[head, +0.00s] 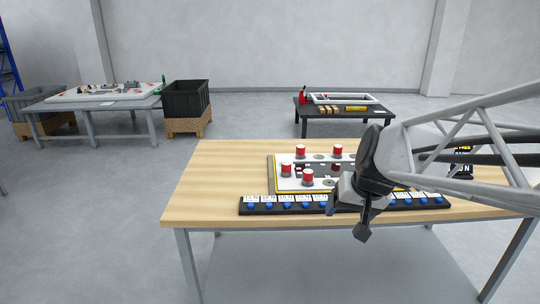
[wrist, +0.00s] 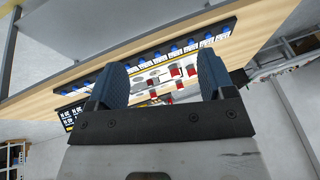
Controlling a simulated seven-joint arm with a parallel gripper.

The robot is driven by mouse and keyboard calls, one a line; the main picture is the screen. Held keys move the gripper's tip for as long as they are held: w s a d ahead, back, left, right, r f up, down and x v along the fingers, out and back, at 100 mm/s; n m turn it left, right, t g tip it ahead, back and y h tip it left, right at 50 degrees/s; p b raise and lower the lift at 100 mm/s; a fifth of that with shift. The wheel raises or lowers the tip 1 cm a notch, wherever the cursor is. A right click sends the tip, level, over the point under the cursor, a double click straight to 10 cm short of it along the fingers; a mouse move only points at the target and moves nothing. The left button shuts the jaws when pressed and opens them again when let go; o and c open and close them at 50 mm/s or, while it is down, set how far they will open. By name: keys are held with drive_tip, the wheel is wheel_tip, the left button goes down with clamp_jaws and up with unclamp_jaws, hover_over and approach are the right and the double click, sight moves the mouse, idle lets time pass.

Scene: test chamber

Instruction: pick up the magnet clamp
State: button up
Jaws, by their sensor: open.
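Several red-and-white cylinders, which look like magnet clamps (head: 308,176), stand upright on a white plate with a yellow edge (head: 285,187) on the wooden table. Red cylinders (wrist: 175,72) also show between my fingers in the wrist view, seen tilted. My gripper (head: 348,218) is in front of the plate's right part and hides some of it in the head view. In the wrist view my gripper (wrist: 162,66) has its two blue-grey fingers wide apart with nothing between them; it is apart from the cylinders.
A black strip with blue knobs and white labels (head: 265,206) lies along the table's front edge. A black sign (head: 464,160) stands at the right. The table's left part is bare wood (head: 215,180). Other tables and a black crate (head: 186,98) stand farther back.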

drive_tip(key=s+n+g+h, duration=0.2)
drive_tip(key=s+n+h, duration=0.15)
drive_tip(key=s, duration=0.25)
drive_tip(key=w+a+n+h, duration=0.2)
drive_tip(key=w+n+h, duration=0.65)
drive_tip(key=w, duration=1.95)
drive_tip(key=n+t+h, duration=0.2)
drive_tip(key=n+t, duration=0.2)
drive_tip(key=n, duration=0.9)
approach(284, 163)
drive_tip(key=x, duration=0.3)
drive_tip(key=shift+d, duration=0.1)
drive_tip(key=shift+x, duration=1.3)
